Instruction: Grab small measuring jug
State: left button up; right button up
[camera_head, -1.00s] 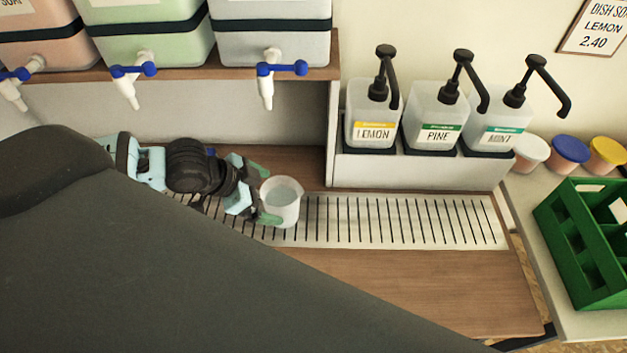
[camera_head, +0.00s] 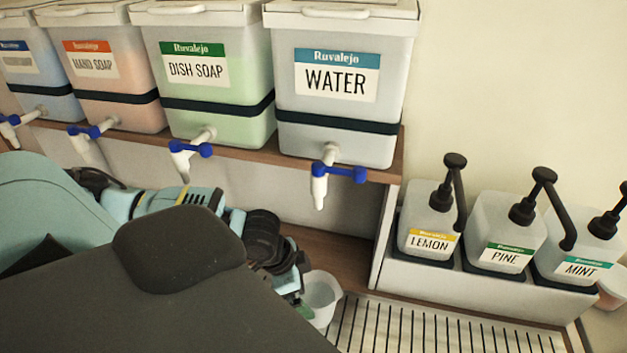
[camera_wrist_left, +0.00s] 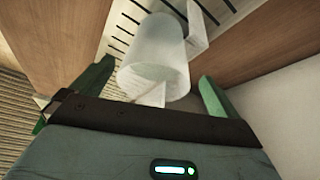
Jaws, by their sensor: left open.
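The small measuring jug (camera_head: 322,296) is a translucent whitish cup on the slotted drip tray, below and a little right of the water drum's tap. In the left wrist view the jug (camera_wrist_left: 155,60) lies between the two green fingers, with a pale flat handle-like part toward me. My left gripper (camera_wrist_left: 152,82) is open, its fingers on either side of the jug with gaps visible. In the head view my left gripper (camera_head: 303,290) is at the jug's left side, and my arm hides part of it. My right gripper is not in view.
The slotted metal drip tray (camera_head: 440,330) runs to the right. Drums with blue-handled taps stand on a wooden shelf, the water drum (camera_head: 335,105) nearest above the jug. A white rack (camera_head: 470,290) holds pump bottles labelled lemon, pine and mint.

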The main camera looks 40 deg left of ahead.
aim_at(316, 294)
pick_arm(q)
jog(key=f, duration=0.1)
jog(key=w+d+f, duration=0.1)
jog(key=f, duration=0.1)
jog(key=shift+w+d+f, duration=0.15)
jog(key=shift+w+d, duration=0.2)
jog(key=shift+d, duration=0.05)
jog(key=shift+w+d+f, duration=0.15)
jog(key=shift+f, duration=0.4)
jog(key=shift+c, duration=0.4)
jog(key=c, duration=1.2)
jog(key=shift+r, duration=0.1)
jog(key=shift+r, duration=0.2)
notch_tip(316, 294, up, 10)
jog(key=shift+f+p, duration=0.25)
jog(key=shift+p, duration=0.05)
